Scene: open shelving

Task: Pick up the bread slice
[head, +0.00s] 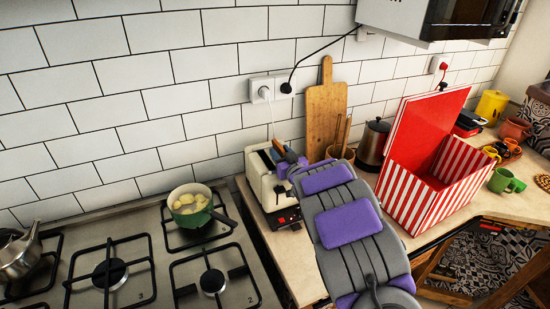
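My gripper (288,160) is at the top of the cream toaster (267,192), at the far end of my grey and purple arm. The fingers are small and partly hidden by my own arm, so I cannot see whether they are open or shut. A small brown patch (278,148) shows at the gripper, above the toaster slots. It may be the bread slice, but I cannot tell for sure, nor whether the gripper touches it. No other bread slice is clearly visible.
A gas stove (150,262) with a green pot (190,208) of yellowish food is left of the toaster. A wooden board (325,108) leans on the tiled wall behind. A metal kettle (373,143) and an open red-striped box (425,190) stand to the right.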

